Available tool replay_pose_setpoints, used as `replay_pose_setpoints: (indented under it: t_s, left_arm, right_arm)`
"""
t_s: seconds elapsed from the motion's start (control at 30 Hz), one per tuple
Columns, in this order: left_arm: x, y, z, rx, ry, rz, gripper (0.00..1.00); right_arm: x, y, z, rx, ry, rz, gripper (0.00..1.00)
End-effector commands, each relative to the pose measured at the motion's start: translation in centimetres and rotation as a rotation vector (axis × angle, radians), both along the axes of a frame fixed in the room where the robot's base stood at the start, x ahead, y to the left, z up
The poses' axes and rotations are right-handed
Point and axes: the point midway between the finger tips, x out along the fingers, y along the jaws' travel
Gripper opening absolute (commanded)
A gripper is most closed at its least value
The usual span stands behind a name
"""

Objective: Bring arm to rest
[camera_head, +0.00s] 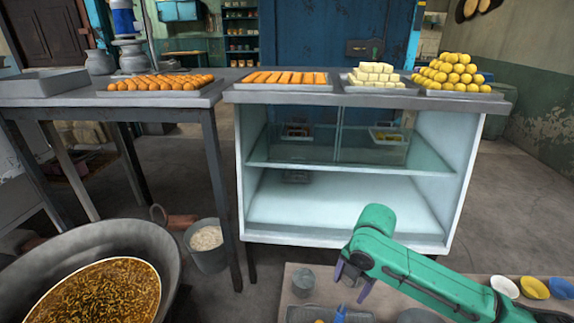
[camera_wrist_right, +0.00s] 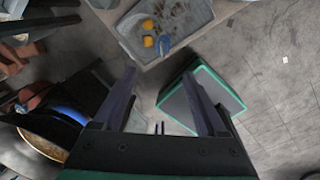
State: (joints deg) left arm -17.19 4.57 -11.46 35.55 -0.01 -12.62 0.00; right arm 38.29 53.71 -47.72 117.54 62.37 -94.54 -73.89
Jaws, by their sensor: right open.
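My right arm, green, comes in from the lower right in the head view. Its gripper (camera_head: 352,284) has dark purple fingers spread apart and hangs over the low table at the bottom. In the right wrist view the two fingers of the right gripper (camera_wrist_right: 160,78) are apart with nothing between them. My left gripper is not in view.
A low table (camera_head: 445,283) holds a grey tray (camera_wrist_right: 128,30) with orange pieces and a blue item, plus bowls at right. A glass display counter (camera_head: 340,205) with sweets on top stands ahead.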

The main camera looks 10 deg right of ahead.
Motion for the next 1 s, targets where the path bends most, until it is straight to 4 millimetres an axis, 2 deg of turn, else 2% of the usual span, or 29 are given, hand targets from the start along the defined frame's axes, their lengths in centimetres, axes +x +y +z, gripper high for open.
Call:
replay_pose_setpoints:
  t_s: [0.07, 0.13, 0.2, 0.3, 0.47, 0.7, 0.8, 0.9, 1.0]
  left_arm:
    - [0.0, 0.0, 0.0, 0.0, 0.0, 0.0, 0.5]
    - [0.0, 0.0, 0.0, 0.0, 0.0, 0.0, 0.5]
    - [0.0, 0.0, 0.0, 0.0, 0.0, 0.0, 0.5]
    - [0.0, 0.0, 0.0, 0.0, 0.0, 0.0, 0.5]
    - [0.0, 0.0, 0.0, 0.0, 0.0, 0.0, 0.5]
    - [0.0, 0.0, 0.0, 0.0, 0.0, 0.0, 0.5]
    - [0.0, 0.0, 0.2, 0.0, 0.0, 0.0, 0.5]
    - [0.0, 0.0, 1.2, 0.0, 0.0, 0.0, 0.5]
    - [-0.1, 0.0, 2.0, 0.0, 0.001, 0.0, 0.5]
  right_arm:
    - [-0.8, 2.5, -1.2, 0.045, -0.009, -0.057, 0.74]
    - [-1.8, 5.4, -2.3, 0.119, -0.027, -0.186, 0.74]
    - [-3.0, 7.9, -3.0, 0.218, -0.044, -0.391, 0.74]
    - [-4.4, 8.8, -3.6, 0.332, -0.045, -0.719, 0.74]
    - [-6.8, 6.6, -4.6, 0.415, -0.033, -1.188, 0.74]
    - [-12.1, 0.3, -6.5, 0.393, -0.049, -1.794, 0.74]
    - [-14.5, -2.3, -7.3, 0.35, -0.075, -1.995, 0.74]
    - [-13.4, -1.9, -10.0, 0.335, -0.065, -1.975, 0.74]
    - [-13.2, -1.8, -13.1, 0.318, -0.054, -1.972, 0.74]
